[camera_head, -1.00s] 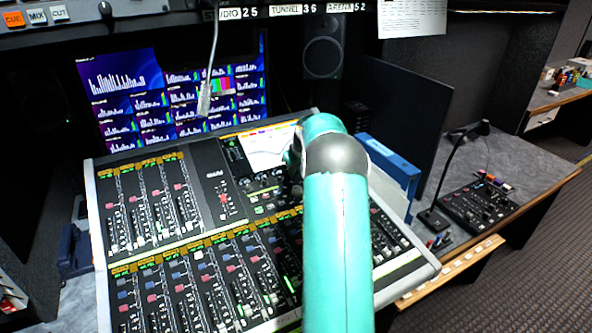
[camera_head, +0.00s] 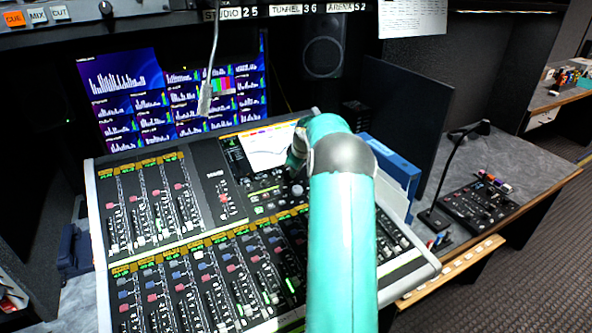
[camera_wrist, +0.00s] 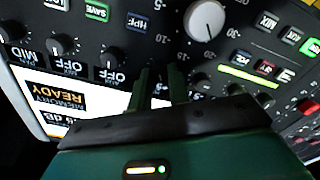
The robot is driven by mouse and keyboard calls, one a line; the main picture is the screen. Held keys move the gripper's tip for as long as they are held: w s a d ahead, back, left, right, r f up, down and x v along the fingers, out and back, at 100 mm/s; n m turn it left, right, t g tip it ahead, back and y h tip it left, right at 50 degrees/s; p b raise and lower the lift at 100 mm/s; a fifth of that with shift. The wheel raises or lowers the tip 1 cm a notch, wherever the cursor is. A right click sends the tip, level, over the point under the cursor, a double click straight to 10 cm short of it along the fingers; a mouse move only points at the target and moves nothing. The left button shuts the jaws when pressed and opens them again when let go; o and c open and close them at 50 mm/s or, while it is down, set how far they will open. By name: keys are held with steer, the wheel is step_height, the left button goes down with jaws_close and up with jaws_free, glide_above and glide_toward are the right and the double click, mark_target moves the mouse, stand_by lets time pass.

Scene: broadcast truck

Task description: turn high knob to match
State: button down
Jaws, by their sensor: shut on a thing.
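My gripper (camera_wrist: 163,82) is at the mixing console's knob panel in the wrist view, which shows the panel upside down. Its two green fingers are shut on a small knob in the row, taken as the high knob. The fingers hide most of this knob, and its label and pointer cannot be read. Dark knobs beside it include one (camera_wrist: 113,57) to the left and one (camera_wrist: 200,81) to the right. A large pale knob (camera_wrist: 206,20) with a numbered scale sits above. In the head view my gripper (camera_head: 298,150) is at the console (camera_head: 215,190), largely hidden by my teal arm.
A lit screen (camera_wrist: 70,97) reading READY and MEMORY lies left of the fingers. Faders and buttons fill the console. A gooseneck microphone (camera_head: 205,98) hangs behind it. A blue folder (camera_head: 392,160) and dark panel (camera_head: 405,110) stand close right of my arm.

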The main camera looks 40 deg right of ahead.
steer(key=c, duration=1.3)
jaws_free()
steer(key=shift+r, duration=0.1)
steer(key=v, duration=1.3)
steer(key=shift+s+a+r, duration=0.1)
steer(key=shift+r, duration=0.15)
steer(key=shift+s, duration=0.1)
